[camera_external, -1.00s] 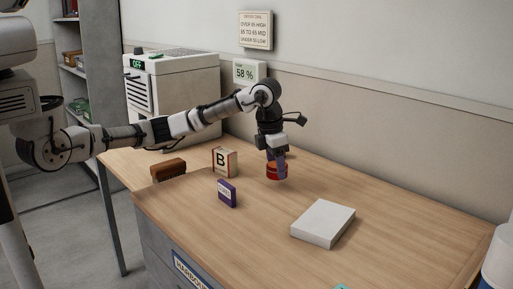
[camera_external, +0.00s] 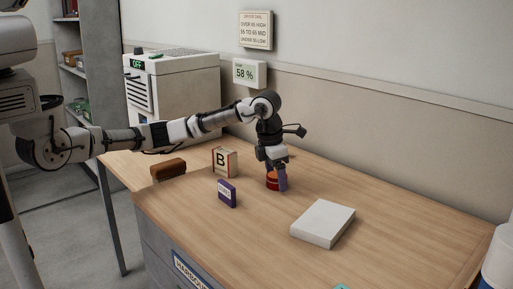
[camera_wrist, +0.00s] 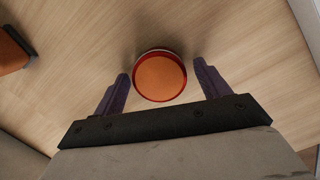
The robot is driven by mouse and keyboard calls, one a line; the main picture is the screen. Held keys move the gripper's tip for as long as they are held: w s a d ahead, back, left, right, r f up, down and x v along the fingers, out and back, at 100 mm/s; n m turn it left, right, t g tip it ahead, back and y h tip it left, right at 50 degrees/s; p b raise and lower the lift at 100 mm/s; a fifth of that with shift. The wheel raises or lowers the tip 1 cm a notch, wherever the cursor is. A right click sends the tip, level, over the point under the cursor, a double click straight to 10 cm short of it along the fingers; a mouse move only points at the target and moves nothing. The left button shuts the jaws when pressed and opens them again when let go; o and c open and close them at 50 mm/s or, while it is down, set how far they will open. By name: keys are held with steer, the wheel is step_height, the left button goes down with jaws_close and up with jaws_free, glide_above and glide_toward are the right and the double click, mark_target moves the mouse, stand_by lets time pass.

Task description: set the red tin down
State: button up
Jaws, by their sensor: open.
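The red tin (camera_external: 271,181) stands upright on the wooden table (camera_external: 240,225), with an orange lid. In the wrist view the tin (camera_wrist: 159,76) sits between the two purple fingers, with a gap on each side. My gripper (camera_external: 277,184) is open around or just over the tin; in the wrist view my gripper (camera_wrist: 162,85) has its fingers spread and touches neither side of the tin. One finger partly hides the tin in the external view.
A white slab (camera_external: 322,225) lies to the right. A white cabinet (camera_external: 190,95) stands behind. The table's front middle is clear.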

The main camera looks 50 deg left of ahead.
mark_target(270, 176)
step_height(270, 176, up, 12)
steer(key=s, duration=0.1)
steer(key=shift+s+a, duration=0.3)
steer(key=shift+a, duration=0.05)
